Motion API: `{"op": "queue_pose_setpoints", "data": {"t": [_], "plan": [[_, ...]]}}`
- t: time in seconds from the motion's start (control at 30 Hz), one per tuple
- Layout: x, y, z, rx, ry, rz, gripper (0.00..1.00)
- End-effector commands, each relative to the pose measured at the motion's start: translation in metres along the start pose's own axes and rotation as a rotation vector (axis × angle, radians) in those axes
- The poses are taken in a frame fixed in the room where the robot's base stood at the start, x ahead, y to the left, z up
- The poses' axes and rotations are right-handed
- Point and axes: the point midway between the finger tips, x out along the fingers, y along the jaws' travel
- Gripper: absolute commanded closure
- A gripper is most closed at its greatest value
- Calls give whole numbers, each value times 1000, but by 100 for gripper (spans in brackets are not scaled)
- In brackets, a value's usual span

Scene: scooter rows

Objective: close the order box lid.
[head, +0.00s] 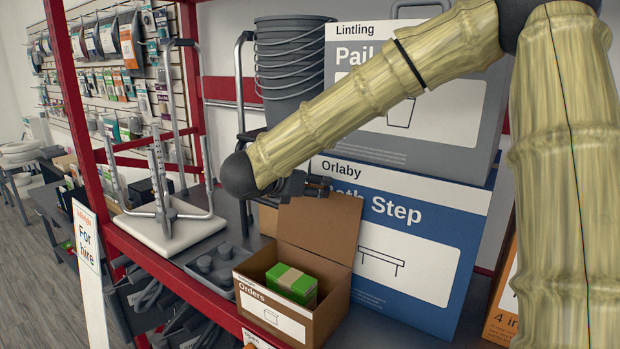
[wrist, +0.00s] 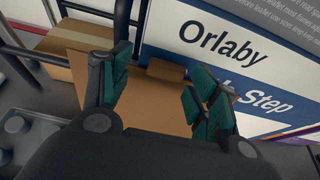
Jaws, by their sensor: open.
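The order box (head: 273,309) is a brown cardboard box labelled "Orders" on the shelf in the head view. Its lid (head: 319,231) stands up, open, at the back of the box. A green packet with a tan band (head: 291,283) lies inside. My gripper (head: 322,187) is at the top edge of the lid in the head view. In the wrist view my gripper (wrist: 155,85) is open, with its green-padded fingers apart and the brown lid (wrist: 150,104) showing between and beyond them. I cannot tell whether a finger touches the lid.
A blue "Orlaby Bath Step" carton (head: 405,250) stands close behind and right of the box. A red shelf post (head: 75,110) rises at the left.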

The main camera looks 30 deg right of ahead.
Motion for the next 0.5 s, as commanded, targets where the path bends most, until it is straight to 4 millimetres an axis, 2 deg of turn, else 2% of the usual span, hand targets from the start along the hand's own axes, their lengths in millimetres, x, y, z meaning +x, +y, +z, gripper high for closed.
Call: {"op": "queue_pose_setpoints", "data": {"t": [0.2,0.4,0.43,0.5], "plan": [[9,3,-1,-2,1,-1,39],[10,4,-2,-2,1,0,39],[10,4,-2,-2,1,0,41],[10,3,-2,-2,1,0,54]]}}
